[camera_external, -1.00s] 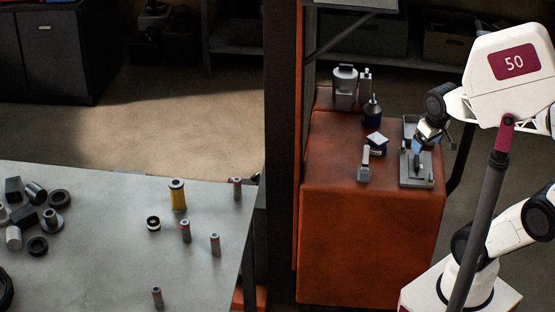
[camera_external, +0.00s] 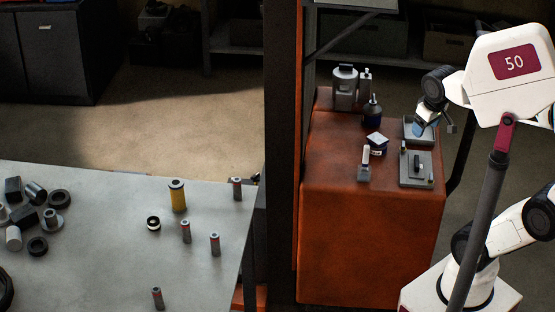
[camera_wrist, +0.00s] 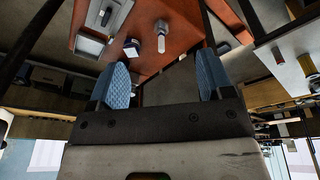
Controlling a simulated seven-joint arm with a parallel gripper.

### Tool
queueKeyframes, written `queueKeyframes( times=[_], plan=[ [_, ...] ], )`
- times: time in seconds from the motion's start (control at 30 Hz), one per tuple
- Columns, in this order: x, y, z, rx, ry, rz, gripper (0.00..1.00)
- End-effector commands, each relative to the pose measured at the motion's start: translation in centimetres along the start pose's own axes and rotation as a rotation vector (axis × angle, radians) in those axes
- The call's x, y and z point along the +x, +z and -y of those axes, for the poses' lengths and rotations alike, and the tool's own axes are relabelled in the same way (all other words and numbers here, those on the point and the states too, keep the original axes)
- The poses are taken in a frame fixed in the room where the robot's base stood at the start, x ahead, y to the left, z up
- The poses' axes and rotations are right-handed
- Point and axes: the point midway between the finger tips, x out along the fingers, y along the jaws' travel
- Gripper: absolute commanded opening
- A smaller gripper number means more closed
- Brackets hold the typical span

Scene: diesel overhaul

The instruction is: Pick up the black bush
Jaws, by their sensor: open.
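I cannot tell for sure which piece is the black bush. On the left table, a dark ring (camera_external: 38,246) and a larger dark ring (camera_external: 60,198) lie among several grey and black cylindrical parts. A small dark piece (camera_external: 417,165) also stands on a grey plate (camera_external: 408,181) on the orange cabinet.
The orange cabinet (camera_external: 365,230) also carries a blue-and-white box (camera_external: 377,143), a dark bottle (camera_external: 372,110), grey canisters and a small grey stand (camera_external: 365,169). A dark post (camera_external: 284,130) stands between cabinet and table (camera_external: 110,270). A yellow cylinder (camera_external: 178,196) stands on the table.

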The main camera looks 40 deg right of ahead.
Motion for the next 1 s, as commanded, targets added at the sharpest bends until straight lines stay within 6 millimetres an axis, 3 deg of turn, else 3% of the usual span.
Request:
queueKeyframes(
  times=[0.27,0.47,0.77,1.0],
  plan=[
    [-0.7,-4.3,1.0,-0.198,0.061,0.008,0.73],
    [-1.0,-9.4,2.9,-0.434,0.135,0.02,0.73],
    [-1.3,-17.3,7.7,-0.8,0.256,0.033,0.73],
    [-1.1,-23.3,13.2,-1.092,0.36,0.042,0.73]
  ],
)
